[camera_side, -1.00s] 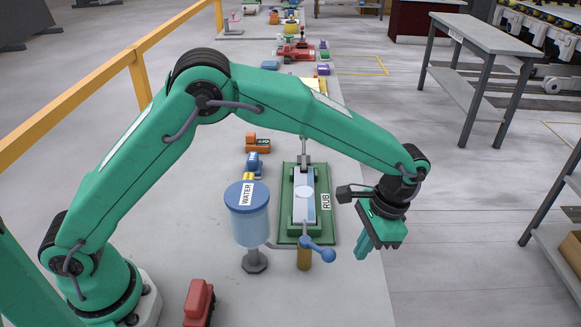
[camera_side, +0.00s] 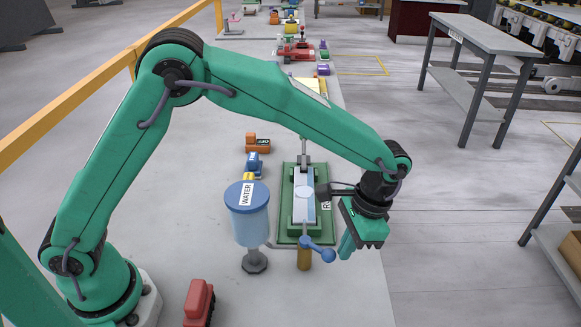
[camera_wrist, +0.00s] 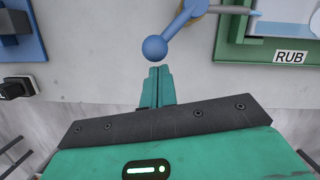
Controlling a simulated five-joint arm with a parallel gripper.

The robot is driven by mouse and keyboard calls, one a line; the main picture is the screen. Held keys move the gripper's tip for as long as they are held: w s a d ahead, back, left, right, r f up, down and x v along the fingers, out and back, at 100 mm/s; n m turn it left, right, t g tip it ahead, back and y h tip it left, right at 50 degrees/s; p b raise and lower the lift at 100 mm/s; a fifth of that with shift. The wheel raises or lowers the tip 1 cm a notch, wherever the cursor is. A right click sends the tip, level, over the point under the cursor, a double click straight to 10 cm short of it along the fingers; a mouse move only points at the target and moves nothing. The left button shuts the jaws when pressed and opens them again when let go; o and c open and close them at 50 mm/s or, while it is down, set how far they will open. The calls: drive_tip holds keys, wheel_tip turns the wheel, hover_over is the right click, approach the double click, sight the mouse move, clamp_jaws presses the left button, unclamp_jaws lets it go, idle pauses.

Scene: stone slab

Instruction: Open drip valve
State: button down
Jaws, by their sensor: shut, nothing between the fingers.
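The drip valve is a blue lever with a round ball end (camera_side: 327,255), on a brass-coloured post (camera_side: 304,258) below the water tank (camera_side: 248,222). The tank is a light blue cylinder with a blue lid marked WATER, on a grey stand. In the wrist view the ball (camera_wrist: 154,48) lies just beyond my fingertips, with a small gap in the picture. My gripper (camera_side: 346,250) is shut and empty, pointing down just right of the ball in the side view. Its closed green fingers (camera_wrist: 158,72) also show in the wrist view.
A green tray marked RUB (camera_side: 287,234) holds a pale slab behind the valve. A red toy truck (camera_side: 199,303) is at the front, with blue (camera_side: 254,164) and orange (camera_side: 258,142) ones behind the tank. The slab's right edge runs close by my gripper.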

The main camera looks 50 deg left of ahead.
drive_tip(key=shift+s+d+m, duration=0.2)
drive_tip(key=shift+s+m, duration=0.4)
drive_tip(key=shift+m, duration=0.2)
drive_tip(key=shift+s+a+m, duration=0.1)
drive_tip(key=shift+s+m, duration=0.55)
drive_tip(key=shift+s, duration=0.65)
drive_tip(key=shift+s+a+m, duration=0.1)
drive_tip(key=shift+s+m, duration=0.55)
drive_tip(key=shift+s, duration=0.65)
drive_tip(key=shift+w+a, duration=0.3)
drive_tip(key=shift+w, duration=0.4)
